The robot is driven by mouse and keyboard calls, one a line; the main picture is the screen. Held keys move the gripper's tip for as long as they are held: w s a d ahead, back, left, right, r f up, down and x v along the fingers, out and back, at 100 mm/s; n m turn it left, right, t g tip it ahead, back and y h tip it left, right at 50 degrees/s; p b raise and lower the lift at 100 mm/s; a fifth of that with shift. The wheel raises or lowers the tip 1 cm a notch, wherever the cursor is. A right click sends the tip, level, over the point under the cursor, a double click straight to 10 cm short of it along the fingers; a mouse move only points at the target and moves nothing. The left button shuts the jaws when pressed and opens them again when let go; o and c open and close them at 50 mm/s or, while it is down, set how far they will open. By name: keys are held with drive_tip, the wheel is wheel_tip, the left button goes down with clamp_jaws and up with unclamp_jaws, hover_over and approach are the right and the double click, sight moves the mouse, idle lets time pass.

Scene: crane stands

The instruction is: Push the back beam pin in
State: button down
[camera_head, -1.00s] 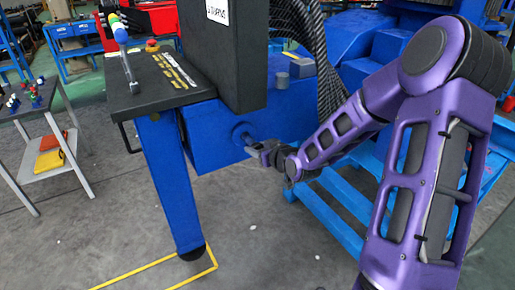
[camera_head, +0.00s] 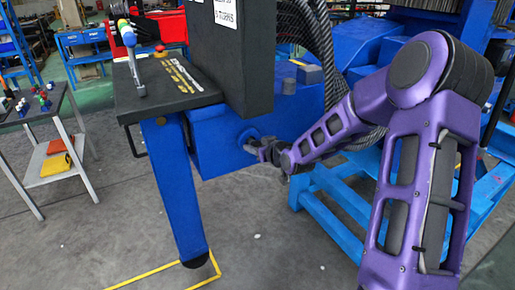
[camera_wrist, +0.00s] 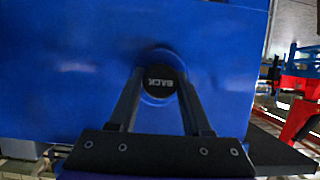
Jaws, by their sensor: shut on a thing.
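The back beam pin (camera_head: 248,147) sticks out of a round blue collar on the end face of the blue beam (camera_head: 215,150). In the wrist view, the pin's dark round end (camera_wrist: 159,82) shows the word "BACK" upside down. It sits between the two fingers, with the blue beam face (camera_wrist: 70,75) behind it. My gripper (camera_head: 262,150) is shut on the pin, beside the beam; it also shows in the wrist view (camera_wrist: 160,96). How deep the pin sits in the beam is hard to tell.
A black control panel (camera_head: 232,60) stands above the beam, beside a black tabletop (camera_head: 165,90) on a blue leg (camera_head: 178,190). A blue rack (camera_head: 340,195) lies behind my arm on the right. A small side table (camera_head: 50,150) stands at left.

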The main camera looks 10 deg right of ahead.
drive_tip(key=shift+c, duration=1.8)
unclamp_jaws()
drive_tip(key=shift+w+a, duration=0.1)
drive_tip(key=shift+w, duration=0.2)
drive_tip(key=p+v, duration=0.2)
drive_tip(key=v, duration=1.5)
drive_tip(key=shift+s, duration=0.3)
